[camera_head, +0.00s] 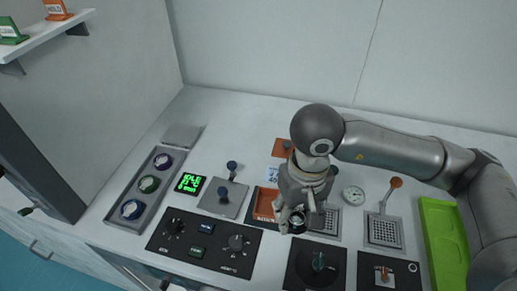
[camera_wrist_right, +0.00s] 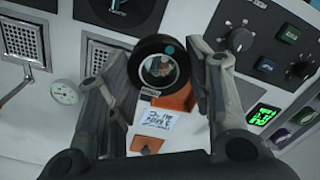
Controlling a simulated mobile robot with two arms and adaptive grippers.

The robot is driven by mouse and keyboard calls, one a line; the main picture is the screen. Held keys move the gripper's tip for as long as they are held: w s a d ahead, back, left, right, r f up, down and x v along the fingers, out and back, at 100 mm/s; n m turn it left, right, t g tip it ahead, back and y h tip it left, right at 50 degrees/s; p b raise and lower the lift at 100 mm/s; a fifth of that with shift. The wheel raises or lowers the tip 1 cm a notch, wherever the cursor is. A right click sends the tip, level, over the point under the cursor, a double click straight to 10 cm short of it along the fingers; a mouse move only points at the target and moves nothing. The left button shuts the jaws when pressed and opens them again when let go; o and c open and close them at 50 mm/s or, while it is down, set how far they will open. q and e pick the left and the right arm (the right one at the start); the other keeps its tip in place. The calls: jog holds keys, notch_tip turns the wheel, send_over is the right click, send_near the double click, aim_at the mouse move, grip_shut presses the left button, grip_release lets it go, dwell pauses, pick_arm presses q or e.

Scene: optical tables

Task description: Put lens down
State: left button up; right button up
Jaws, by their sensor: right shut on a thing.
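My right gripper (camera_head: 298,217) is shut on a lens in a round black mount (camera_wrist_right: 158,68). The lens sits between both fingertips in the right wrist view, with its clear centre facing the camera. It also shows as a dark ring in the head view (camera_head: 296,222), at the right edge of an orange tray (camera_head: 264,205). That tray is partly hidden by my gripper and lens. Whether the lens touches anything beneath it I cannot tell. My left gripper does not show.
A grey tray (camera_head: 119,213) with several round lenses stands at the left. Beside it are a green display (camera_head: 190,184) and a black knob panel (camera_head: 205,243). A round gauge (camera_head: 354,195), metal grids and a green tray (camera_head: 441,245) lie to the right. White counter is clear at the back.

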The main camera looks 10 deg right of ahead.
jog(key=s+a+r+n+p, duration=0.1)
jog(key=s+a+r+p, duration=0.1)
jog(key=s+a+r, duration=0.3)
jog(key=p, duration=0.5)
send_over(271, 208)
notch_tip(271, 208, down, 10)
jog(key=shift+s+r, duration=0.1)
jog(key=shift+s, duration=0.05)
jog(key=shift+w+f+p, duration=0.3)
jog(key=shift+w+f, duration=0.05)
jog(key=shift+f, duration=0.15)
notch_tip(271, 208, down, 3)
jog(key=shift+r+p, duration=0.1)
jog(key=shift+p, duration=1)
jog(key=shift+s+f, duration=0.15)
jog(key=shift+f, duration=0.2)
